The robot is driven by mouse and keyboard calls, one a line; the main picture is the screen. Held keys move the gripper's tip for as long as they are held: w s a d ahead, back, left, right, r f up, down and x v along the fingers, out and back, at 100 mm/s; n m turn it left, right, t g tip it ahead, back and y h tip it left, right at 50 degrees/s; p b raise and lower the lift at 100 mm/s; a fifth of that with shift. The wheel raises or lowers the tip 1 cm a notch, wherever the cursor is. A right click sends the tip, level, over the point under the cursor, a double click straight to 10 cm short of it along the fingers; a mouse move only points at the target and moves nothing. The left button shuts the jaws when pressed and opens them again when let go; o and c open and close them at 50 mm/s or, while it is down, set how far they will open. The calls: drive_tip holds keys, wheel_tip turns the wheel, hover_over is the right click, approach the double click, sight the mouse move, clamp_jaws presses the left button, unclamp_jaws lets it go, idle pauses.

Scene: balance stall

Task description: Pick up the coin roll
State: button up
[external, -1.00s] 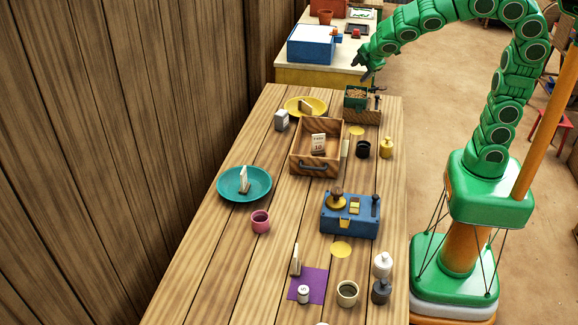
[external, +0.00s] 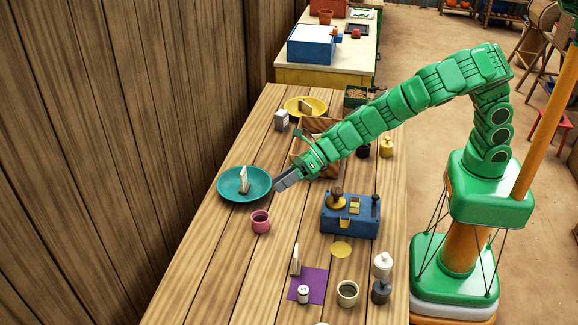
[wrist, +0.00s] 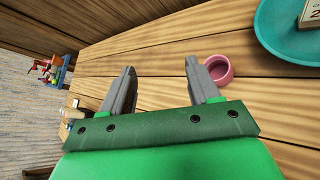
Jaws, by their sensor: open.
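A small white cylinder (external: 303,294) with a dark mark on its top stands upright on a purple mat (external: 316,278) near the front of the table; it may be the coin roll, but it is too small to be sure. My gripper (external: 284,181) is over the table, just right of the teal plate and well behind the cylinder. In the wrist view my gripper (wrist: 160,82) has its two fingers apart, with only bare planks between them. The white cylinder does not show clearly in the wrist view.
A teal plate (external: 231,192) holding an upright card and a pink cup (external: 260,222) are close to my gripper. A blue box (external: 350,220) stands to the right. My arm partly hides a wooden tray (external: 318,126). Bare planks lie left of the mat.

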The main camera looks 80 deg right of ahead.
drive_tip(key=s+a+f+n+g+y, duration=0.3)
drive_tip(key=s+a+f+n, duration=0.25)
drive_tip(key=a, duration=0.45)
drive_tip(key=n+g+y, duration=0.1)
drive_tip(key=n, duration=0.5)
approach(307, 287)
drive_tip(key=shift+w+a+f, duration=1.15)
drive_tip(key=shift+a+f, duration=0.05)
drive_tip(key=shift+f, duration=0.05)
drive_tip(key=shift+w+a+f+y, duration=0.2)
drive_tip(key=shift+w+a, duration=0.1)
drive_tip(key=shift+a, duration=0.25)
drive_tip(key=shift+w+a+f+y, duration=0.15)
drive_tip(key=shift+w+a, duration=0.1)
drive_tip(key=shift+a, duration=0.25)
drive_tip(key=shift+w+a+f, duration=0.15)
drive_tip(key=shift+a+f, duration=0.2)
drive_tip(key=shift+a, duration=0.2)
drive_tip(key=shift+x, duration=1.95)
drive_tip(key=shift+a, duration=0.1)
drive_tip(key=shift+r, duration=0.1)
clamp_jaws()
